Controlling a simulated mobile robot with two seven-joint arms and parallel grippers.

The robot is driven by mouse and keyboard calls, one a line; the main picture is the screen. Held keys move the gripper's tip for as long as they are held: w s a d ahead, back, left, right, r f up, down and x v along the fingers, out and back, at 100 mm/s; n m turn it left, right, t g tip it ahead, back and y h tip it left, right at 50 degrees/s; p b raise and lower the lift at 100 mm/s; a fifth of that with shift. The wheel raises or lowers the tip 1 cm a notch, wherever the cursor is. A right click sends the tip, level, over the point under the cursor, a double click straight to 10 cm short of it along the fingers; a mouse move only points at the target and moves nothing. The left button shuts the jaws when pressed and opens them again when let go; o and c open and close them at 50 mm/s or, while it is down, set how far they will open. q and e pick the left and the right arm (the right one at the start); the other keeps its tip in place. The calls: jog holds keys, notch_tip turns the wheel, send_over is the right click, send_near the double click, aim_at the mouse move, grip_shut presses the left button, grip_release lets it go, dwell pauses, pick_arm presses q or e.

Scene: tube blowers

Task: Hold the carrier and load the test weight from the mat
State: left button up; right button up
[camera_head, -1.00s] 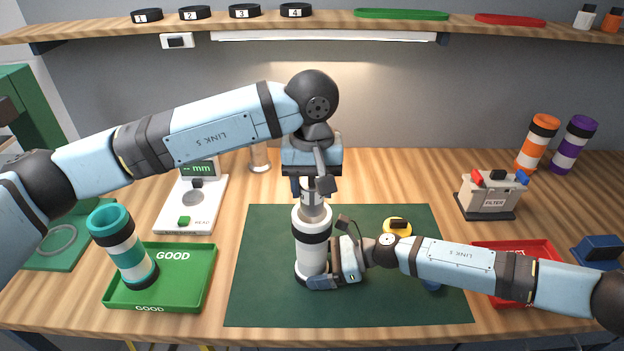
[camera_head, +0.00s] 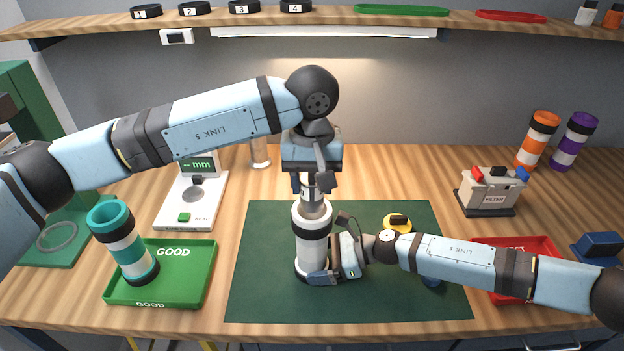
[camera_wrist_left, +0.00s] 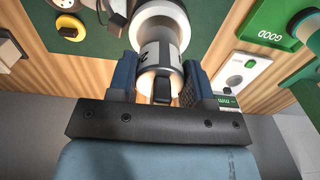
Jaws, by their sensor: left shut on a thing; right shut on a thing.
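The carrier, a white tube with dark bands (camera_head: 311,248), stands upright on the green mat (camera_head: 262,300). My right gripper (camera_head: 328,264) is shut around its lower part from the right. My left gripper (camera_head: 311,185) is above the carrier, pointing down and shut on the grey metal test weight (camera_head: 314,208). The weight is in line with the tube's open top and its lower end meets the rim; how deep it sits is hidden. In the left wrist view the weight (camera_wrist_left: 159,54) is between both fingers, with the carrier's white rim (camera_wrist_left: 158,12) beyond.
A yellow and black piece (camera_head: 397,222) lies on the mat behind my right arm. A green GOOD tray (camera_head: 190,275) holding a teal-banded tube (camera_head: 125,245) is left. A red tray (camera_head: 540,250) and FILTER box (camera_head: 490,192) are right. The front-left mat is clear.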

aim_at(312, 200)
pick_arm(q)
jog(key=shift+f, duration=0.2)
jog(key=shift+f, duration=2.05)
jog(key=o, duration=1.6)
jog(key=shift+c, duration=0.2)
notch_tip(312, 200, up, 12)
jog(key=shift+r, duration=0.1)
